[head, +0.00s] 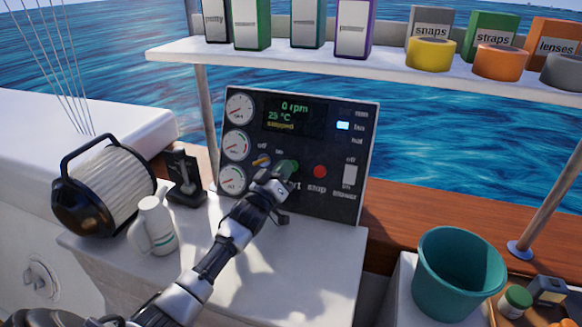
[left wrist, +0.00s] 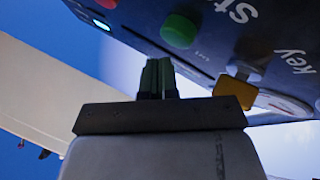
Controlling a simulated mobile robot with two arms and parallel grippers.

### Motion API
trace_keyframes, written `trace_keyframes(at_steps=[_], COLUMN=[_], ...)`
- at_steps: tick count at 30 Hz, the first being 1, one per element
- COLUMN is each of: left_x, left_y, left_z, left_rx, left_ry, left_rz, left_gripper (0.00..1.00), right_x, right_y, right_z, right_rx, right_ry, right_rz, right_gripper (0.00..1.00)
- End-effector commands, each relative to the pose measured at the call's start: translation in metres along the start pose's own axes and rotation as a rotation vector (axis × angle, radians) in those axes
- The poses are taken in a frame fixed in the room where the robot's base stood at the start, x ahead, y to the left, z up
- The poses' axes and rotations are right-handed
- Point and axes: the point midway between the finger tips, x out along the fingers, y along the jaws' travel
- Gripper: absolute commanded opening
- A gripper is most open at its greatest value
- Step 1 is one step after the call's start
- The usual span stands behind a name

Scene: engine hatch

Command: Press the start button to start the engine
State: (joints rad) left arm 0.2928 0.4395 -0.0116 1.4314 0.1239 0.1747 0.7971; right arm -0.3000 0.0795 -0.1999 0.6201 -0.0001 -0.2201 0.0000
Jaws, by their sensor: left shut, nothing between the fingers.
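The dark engine panel (head: 335,204) stands upright on the white counter, and its display reads 0 rpm and 25 °C. The green start button (head: 288,166) is partly hidden by my left gripper (head: 279,181); its label is partly covered too. The start button (left wrist: 178,31) shows whole in the left wrist view. There, the closed green fingertips of my left gripper (left wrist: 158,72) appear just short of it, with a gap in the picture. The yellow key (head: 262,161) sits left of the button; it also shows in the left wrist view (left wrist: 235,90). My right gripper is out of view.
The red stop button (head: 320,171) is close right of the start button. A white switch (head: 349,175) and a lit blue-white lamp (head: 343,125) are farther right. A black lever (head: 185,178) and a white jug (head: 152,226) stand left. A shelf (head: 390,67) overhangs the panel.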

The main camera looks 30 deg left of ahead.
Motion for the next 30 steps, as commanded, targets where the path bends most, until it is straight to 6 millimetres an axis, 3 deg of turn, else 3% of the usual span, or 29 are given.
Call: trace_keyframes(at_steps=[30], left_x=[0.0061], left_y=[-0.0044], left_z=[0.0042], left_rx=[0.0], left_ry=[0.0], left_rz=[0.0], left_gripper=[0.0], right_x=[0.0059], right_y=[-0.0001], right_z=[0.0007], right_rx=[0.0], right_ry=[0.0], right_rz=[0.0], right_gripper=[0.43])
